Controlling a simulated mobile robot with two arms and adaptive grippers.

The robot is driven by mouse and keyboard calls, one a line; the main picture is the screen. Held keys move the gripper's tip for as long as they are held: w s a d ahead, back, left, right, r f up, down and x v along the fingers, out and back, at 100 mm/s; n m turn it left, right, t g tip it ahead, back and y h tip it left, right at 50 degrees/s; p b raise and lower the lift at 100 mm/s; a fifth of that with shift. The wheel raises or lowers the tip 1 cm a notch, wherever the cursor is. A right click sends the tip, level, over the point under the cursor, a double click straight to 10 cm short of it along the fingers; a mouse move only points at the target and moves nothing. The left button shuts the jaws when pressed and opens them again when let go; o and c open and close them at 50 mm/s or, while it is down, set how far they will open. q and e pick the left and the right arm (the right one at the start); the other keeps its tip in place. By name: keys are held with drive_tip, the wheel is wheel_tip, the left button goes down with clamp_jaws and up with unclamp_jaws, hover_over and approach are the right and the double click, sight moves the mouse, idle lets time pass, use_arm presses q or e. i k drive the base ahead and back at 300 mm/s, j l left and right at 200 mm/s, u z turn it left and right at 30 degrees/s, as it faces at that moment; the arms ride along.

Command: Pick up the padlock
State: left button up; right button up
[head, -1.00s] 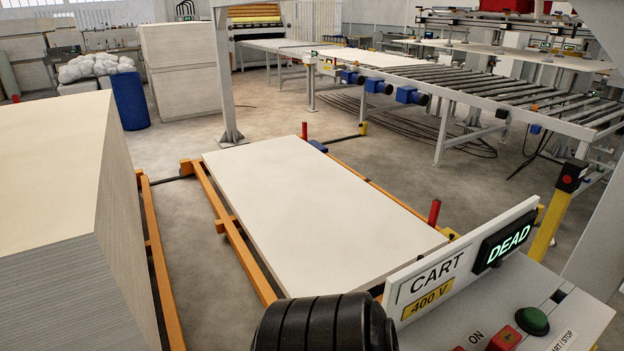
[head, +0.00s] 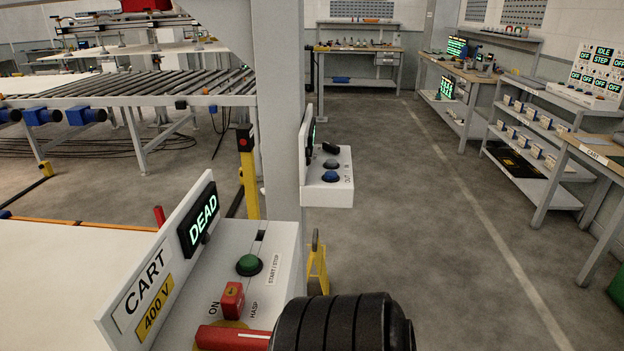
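I cannot pick out a padlock for certain. A small red block (head: 232,301) with a pale mark stands on the sloped grey cart control panel (head: 207,268), between the words ON and HASP. I cannot tell whether it is a padlock. Below it, a red handle (head: 228,338) lies across a yellow disc, partly cut off by the bottom edge. A green button (head: 249,265) sits above the block. The panel's sign (head: 143,292) reads CART, 400 V, and its display (head: 198,219) reads DEAD. Neither gripper shows; a black ribbed part of mine covers the bottom middle.
A grey post (head: 279,110) with a small button box (head: 327,178) rises behind the panel. A yellow stand (head: 317,268) is beside it. The roller conveyor (head: 140,88) is at left. Workbenches and shelves (head: 530,150) line the right. The floor (head: 420,220) between is clear.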

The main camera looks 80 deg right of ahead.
sight(233, 299)
drive_tip(key=l+z, duration=0.1)
drive_tip(key=z, duration=0.8)
drive_tip(key=i+l+z, duration=0.1)
drive_tip(key=z, duration=0.75)
